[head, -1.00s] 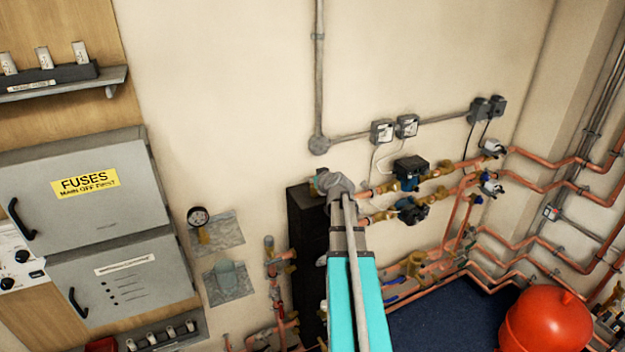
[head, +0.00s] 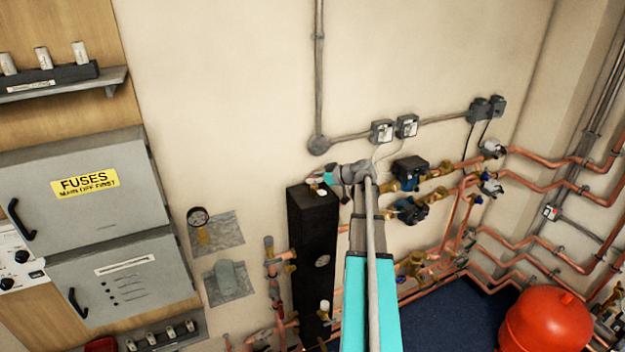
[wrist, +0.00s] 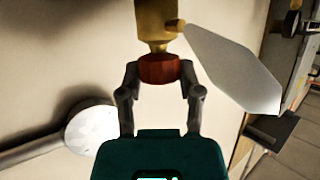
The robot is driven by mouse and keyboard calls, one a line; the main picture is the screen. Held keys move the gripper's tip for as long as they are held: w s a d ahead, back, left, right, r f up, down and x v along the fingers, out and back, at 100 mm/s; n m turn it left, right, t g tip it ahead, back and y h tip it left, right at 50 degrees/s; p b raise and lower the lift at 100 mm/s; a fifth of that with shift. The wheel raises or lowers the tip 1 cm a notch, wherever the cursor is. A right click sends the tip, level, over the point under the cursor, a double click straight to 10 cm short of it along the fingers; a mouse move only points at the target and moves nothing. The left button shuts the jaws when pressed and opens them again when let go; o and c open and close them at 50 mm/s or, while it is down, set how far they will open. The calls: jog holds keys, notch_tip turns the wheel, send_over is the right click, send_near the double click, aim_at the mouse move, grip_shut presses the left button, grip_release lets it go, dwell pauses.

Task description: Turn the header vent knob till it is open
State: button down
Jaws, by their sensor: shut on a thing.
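The header vent knob (wrist: 160,68) is a dark red round knob on a brass vent body (wrist: 158,22) in the wrist view. My gripper (wrist: 159,77) has its two grey fingers closed on opposite sides of the knob. In the head view my gripper (head: 322,179) is above the top of the tall black header (head: 312,235), reaching in from the right. The knob is too small there to read. I see no mark that shows whether the vent is open.
A pale pointed plate (wrist: 235,72) sticks out beside the brass body. Behind my arm are blue-black pumps (head: 410,172) and copper pipes (head: 540,160). A grey conduit box (head: 319,145) is on the wall.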

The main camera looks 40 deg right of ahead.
jog(key=shift+w+n+y, duration=0.1)
jog(key=shift+n+y, duration=0.5)
jog(key=shift+f+g, duration=0.1)
jog(key=shift+g, duration=0.3)
jog(key=shift+c, duration=1.3)
grip_release()
jog(key=shift+w, duration=0.1)
